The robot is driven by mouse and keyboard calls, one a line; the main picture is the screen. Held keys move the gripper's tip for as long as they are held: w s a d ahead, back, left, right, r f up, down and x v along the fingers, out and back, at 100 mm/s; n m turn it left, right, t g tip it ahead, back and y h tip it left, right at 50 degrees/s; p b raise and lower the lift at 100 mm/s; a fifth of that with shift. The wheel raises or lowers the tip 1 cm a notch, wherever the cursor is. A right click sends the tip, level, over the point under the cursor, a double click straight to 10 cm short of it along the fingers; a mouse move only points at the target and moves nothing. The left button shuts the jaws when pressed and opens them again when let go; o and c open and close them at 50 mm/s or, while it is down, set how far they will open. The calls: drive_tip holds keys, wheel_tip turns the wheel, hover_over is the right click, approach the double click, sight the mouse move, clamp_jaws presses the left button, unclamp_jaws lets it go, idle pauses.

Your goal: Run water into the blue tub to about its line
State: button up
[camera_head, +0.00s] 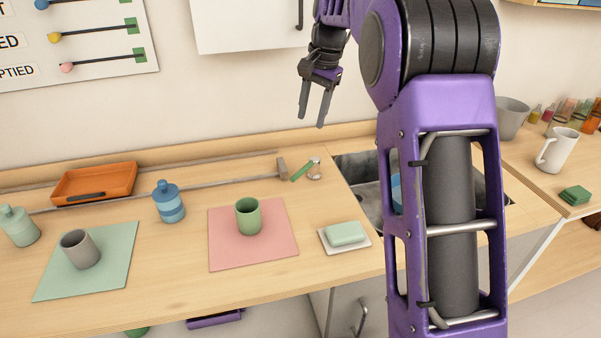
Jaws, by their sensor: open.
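A small piece of something blue, possibly the blue tub (396,188), shows in the sink (360,184). My purple arm hides most of it, so its line and any water in it cannot be seen. A small tap-like fitting with a green lever (301,171) stands on the counter at the sink's left back corner. I cannot tell whether water runs. My gripper (311,120) is open and empty, fingers pointing down. In the picture it is above the tap-like fitting, apart from it, before the wall.
Left of the sink are a soap dish (345,248), a green cup on a pink mat (225,256), a blue bottle (168,203), a grey cup (80,250) and an orange tray (67,188). A white jug (557,150) stands right. A wall cabinet (245,25) hangs above.

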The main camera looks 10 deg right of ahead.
sight(299, 172)
drive_tip(key=a+f, duration=0.1)
drive_tip(key=f, duration=0.4)
drive_tip(key=w+f+b, duration=0.1)
drive_tip(key=f, duration=0.5)
drive_tip(key=w+a+f+b, duration=0.1)
drive_tip(key=f, duration=0.5)
drive_tip(key=shift+a, duration=0.3)
drive_tip(key=shift+c, duration=0.2)
clamp_jaws()
idle(0.5)
